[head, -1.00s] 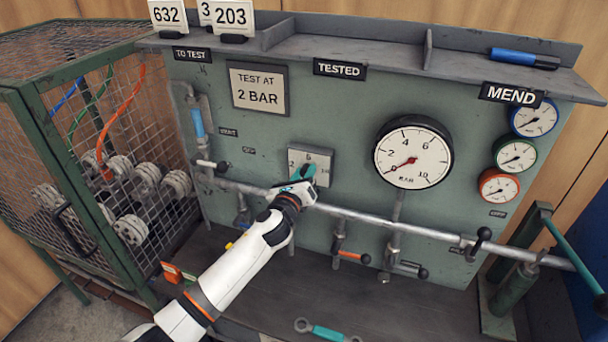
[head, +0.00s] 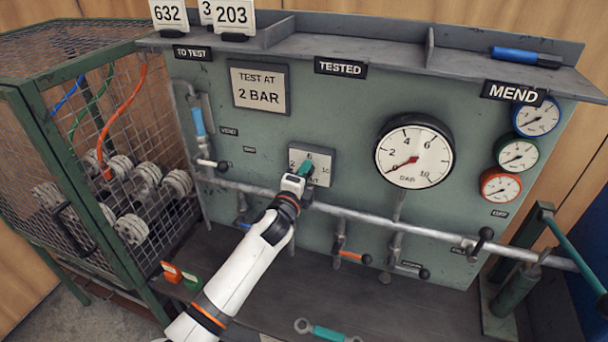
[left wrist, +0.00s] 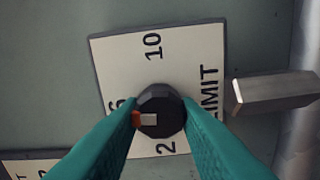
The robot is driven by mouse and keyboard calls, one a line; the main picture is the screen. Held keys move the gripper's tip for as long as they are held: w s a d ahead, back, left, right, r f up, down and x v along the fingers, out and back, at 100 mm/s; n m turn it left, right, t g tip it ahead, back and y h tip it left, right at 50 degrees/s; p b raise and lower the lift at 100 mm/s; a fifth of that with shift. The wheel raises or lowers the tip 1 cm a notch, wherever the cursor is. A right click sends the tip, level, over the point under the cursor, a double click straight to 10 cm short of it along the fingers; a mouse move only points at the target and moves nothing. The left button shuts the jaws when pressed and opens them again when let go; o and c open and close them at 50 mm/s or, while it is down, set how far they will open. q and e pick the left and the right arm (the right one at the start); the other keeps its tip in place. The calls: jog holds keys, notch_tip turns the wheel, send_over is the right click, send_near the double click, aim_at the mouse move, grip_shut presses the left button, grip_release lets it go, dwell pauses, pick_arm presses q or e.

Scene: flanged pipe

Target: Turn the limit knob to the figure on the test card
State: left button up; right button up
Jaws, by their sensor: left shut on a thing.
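The test card (head: 259,88) on the panel reads TEST AT 2 BAR. The limit plate (head: 323,166) carries 2, 6 and 10, and my gripper partly covers it in the head view. In the left wrist view the dark limit knob (left wrist: 165,97) sits between the teal fingers. An orange and pale mark on the knob points left there, close to the plate's 6 side. My left gripper (head: 304,172) is shut on the knob. My right gripper is not in view.
A horizontal pipe (head: 385,222) crosses the panel just below the plate, with valve handles under it. A large gauge (head: 413,151) is to the right. A mesh cage (head: 75,130) stands at the left. A teal-handled wrench (head: 328,332) lies on the bench.

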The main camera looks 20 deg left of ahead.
pick_arm(q)
jog(key=shift+d+f+n+p, duration=0.15)
jog(key=shift+n+p, duration=0.5)
jog(key=shift+n, duration=4.15)
jog(key=shift+f+n+p, duration=0.1)
jog(key=shift+n+p, duration=0.5)
jog(key=shift+n, duration=4.2)
jog(key=o, duration=1)
jog(key=shift+c, duration=0.2)
jog(key=s+b, duration=0.2)
jog(key=s, duration=1)
jog(key=shift+a, duration=0.2)
